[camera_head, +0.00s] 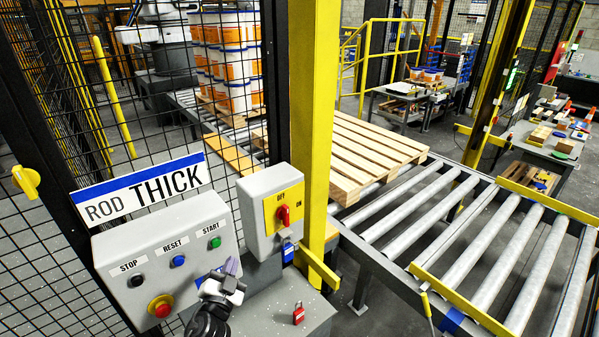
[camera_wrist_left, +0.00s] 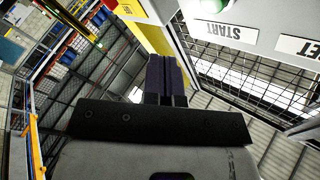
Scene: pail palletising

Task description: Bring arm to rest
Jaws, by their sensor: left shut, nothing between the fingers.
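My left gripper (camera_head: 229,272) is in front of the grey control box (camera_head: 128,250), just below and right of its green START button (camera_head: 215,242). Its fingers are shut together and empty; they also show in the left wrist view (camera_wrist_left: 166,78), under the box's underside and START label (camera_wrist_left: 223,29). I cannot tell whether the fingertips touch the box. The box also has a blue RESET button (camera_head: 178,261), a black STOP button (camera_head: 137,281) and a red emergency button on yellow (camera_head: 160,306). My right gripper does not show.
A switch box (camera_head: 272,215) with a red knob and a blue padlock (camera_head: 288,251) stands right of the control box. A red padlock (camera_head: 298,313) sits on the grey ledge. A yellow post (camera_head: 312,130), mesh fence and roller conveyor (camera_head: 455,235) with an empty wooden pallet (camera_head: 375,150) lie beyond.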

